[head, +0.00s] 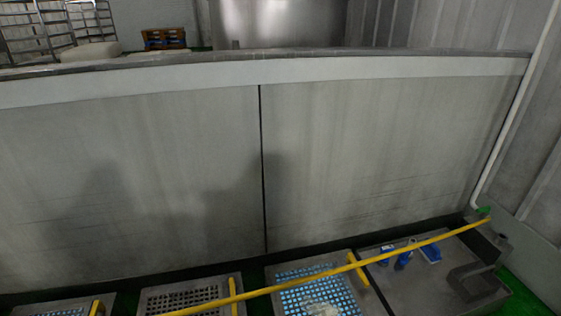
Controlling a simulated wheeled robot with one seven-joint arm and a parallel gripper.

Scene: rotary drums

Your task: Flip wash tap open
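A small green fitting (484,210) sits at the foot of a white pipe (516,108) on the right. It may be the wash tap, but it is too small to tell its handle position. My gripper is out of view. A shadow falls on the grey wall to the left.
A long yellow bar (305,279) slants across the front, over grated trays (185,296) and a grey basin (455,262). Several blue items (403,260) lie in the basin's left part. A wide grey wall (130,180) blocks the way behind; metal racks (25,30) stand beyond it.

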